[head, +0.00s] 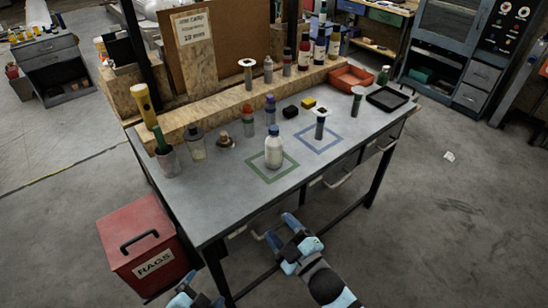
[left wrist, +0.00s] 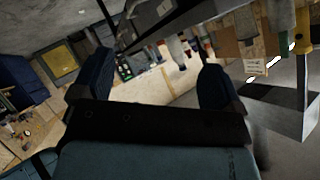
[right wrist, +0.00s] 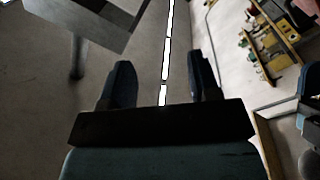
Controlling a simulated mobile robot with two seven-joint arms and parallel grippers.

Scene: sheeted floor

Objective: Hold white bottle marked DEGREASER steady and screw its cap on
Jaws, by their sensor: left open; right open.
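The white bottle (head: 273,150) stands upright on the table inside a green square outline, its label not legible from here. My right gripper (head: 284,232) is in front of the table, open and empty in the right wrist view (right wrist: 161,80).
Several small bottles and jars (head: 197,145) stand left of and behind the white bottle. A wooden ledge (head: 220,108) runs along the table's back. A red tray (head: 350,78) and a black tray (head: 387,98) are at right.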

